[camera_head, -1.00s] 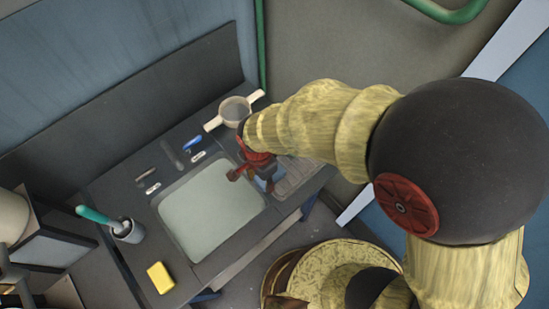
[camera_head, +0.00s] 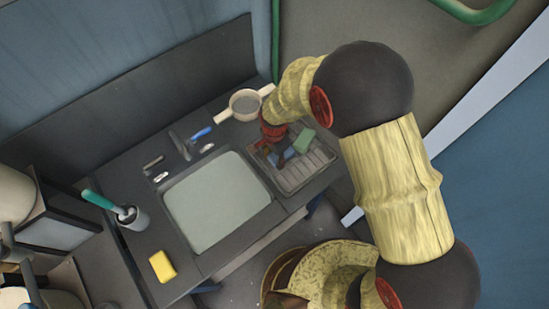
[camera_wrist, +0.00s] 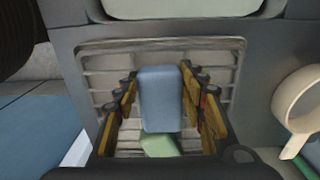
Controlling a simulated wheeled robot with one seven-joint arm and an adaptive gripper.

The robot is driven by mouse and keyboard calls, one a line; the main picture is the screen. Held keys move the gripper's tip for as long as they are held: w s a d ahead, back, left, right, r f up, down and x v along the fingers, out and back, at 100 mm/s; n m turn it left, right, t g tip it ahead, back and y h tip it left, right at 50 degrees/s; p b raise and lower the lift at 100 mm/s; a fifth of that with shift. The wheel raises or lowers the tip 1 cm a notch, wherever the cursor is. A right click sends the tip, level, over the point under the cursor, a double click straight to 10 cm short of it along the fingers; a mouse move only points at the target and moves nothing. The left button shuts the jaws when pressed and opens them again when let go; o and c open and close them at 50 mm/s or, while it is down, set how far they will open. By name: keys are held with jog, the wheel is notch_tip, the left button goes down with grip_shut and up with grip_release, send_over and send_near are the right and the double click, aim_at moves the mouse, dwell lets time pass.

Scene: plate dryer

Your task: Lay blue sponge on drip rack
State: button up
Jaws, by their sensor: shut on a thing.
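The blue sponge (camera_wrist: 160,98) is between the fingers of my gripper (camera_wrist: 160,85) in the wrist view. My gripper is shut on it. In the head view the blue sponge (camera_head: 287,154) is small and partly hidden by my gripper (camera_head: 282,156). The sponge is over the drip rack (camera_head: 312,178), whose wire bars and rim also show in the wrist view (camera_wrist: 98,50). I cannot tell whether the sponge touches the bars.
A green sponge (camera_head: 304,140) is on the rack, close beside the blue one. The sink basin (camera_head: 215,205) lies left of the rack. A pot with two handles (camera_head: 245,104) stands behind. A yellow sponge (camera_head: 162,266) and a cup with a brush (camera_head: 132,218) are farther left.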

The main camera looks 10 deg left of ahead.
aim_at(275, 157)
jog(key=shift+f, duration=0.35)
jog(key=shift+f, duration=0.15)
jog(key=o, duration=0.9)
notch_tip(275, 157, up, 12)
jog(key=shift+r+p, duration=0.2)
jog(key=shift+p, duration=0.3)
